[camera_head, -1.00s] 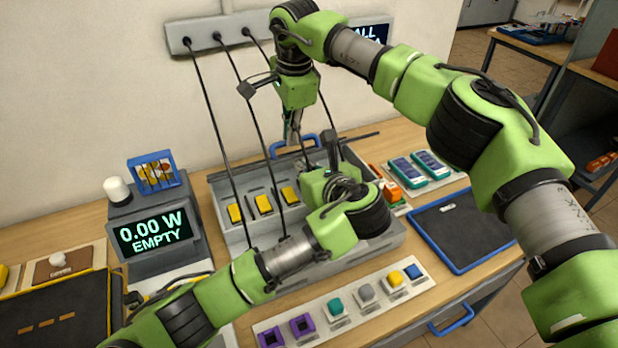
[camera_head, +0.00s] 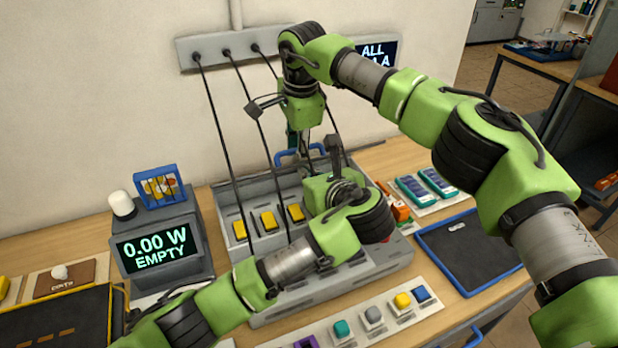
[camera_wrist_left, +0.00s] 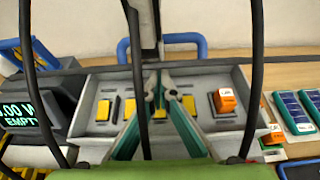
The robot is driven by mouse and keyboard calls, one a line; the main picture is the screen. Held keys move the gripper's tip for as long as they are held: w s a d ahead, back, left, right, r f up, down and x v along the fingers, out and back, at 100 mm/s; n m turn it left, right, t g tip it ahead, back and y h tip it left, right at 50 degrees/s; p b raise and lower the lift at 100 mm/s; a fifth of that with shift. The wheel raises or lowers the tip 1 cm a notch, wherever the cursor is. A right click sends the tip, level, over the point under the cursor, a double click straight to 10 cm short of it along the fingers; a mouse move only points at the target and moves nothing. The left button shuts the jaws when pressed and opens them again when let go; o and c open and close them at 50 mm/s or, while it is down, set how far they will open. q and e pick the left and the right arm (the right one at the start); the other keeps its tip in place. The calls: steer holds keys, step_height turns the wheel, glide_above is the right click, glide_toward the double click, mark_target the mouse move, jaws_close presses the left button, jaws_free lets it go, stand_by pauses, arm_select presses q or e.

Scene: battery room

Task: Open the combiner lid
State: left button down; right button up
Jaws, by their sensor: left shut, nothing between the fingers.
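The combiner is a grey box (camera_head: 395,256) on the bench, its inside showing with yellow switches (camera_head: 268,220) in a row. Its lid seems to stand raised at the back, with a blue handle (camera_head: 300,155) on top; the handle also shows in the wrist view (camera_wrist_left: 190,38). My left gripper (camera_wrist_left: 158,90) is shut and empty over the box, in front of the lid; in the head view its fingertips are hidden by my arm. My right gripper (camera_head: 294,148) points down at the handle; its fingertips are too hidden to tell whether they hold it.
Black cables (camera_head: 222,140) run from a wall bar (camera_head: 222,46) down to the box, close to both arms. A display reading 0.00 W EMPTY (camera_head: 155,249) stands left. An orange block (camera_wrist_left: 224,101) sits inside the box at right. A dark blue-edged tray (camera_head: 470,255) lies right.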

steer(key=shift+w+f, duration=0.2)
steer(key=shift+w, duration=0.15)
arm_select(q)
steer(key=shift+f, duration=0.15)
arm_select(e)
steer(key=shift+s+r, duration=0.25)
steer(key=shift+r, duration=0.05)
